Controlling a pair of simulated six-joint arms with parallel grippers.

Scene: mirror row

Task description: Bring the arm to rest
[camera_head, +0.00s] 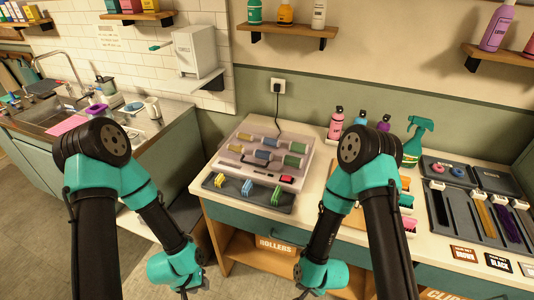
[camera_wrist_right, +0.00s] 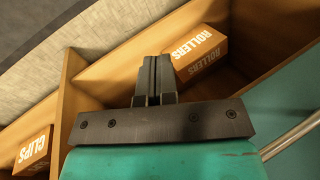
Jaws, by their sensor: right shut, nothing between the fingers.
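My left arm comes in from the left in the head view, with its gripper (camera_head: 183,292) low near the bottom edge, in front of the counter. Its fingers are mostly cut off, so its opening is unclear. My right gripper (camera_head: 306,291) hangs low in front of the counter's lower shelf, with its tips at the bottom edge. In the right wrist view my right gripper (camera_wrist_right: 153,62) has its two fingers together with nothing between them. It points toward the open shelf and touches nothing that I can see.
On the counter are a roller tray (camera_head: 262,160), a green spray bottle (camera_head: 415,140) and a tray of hair strands (camera_head: 470,215).

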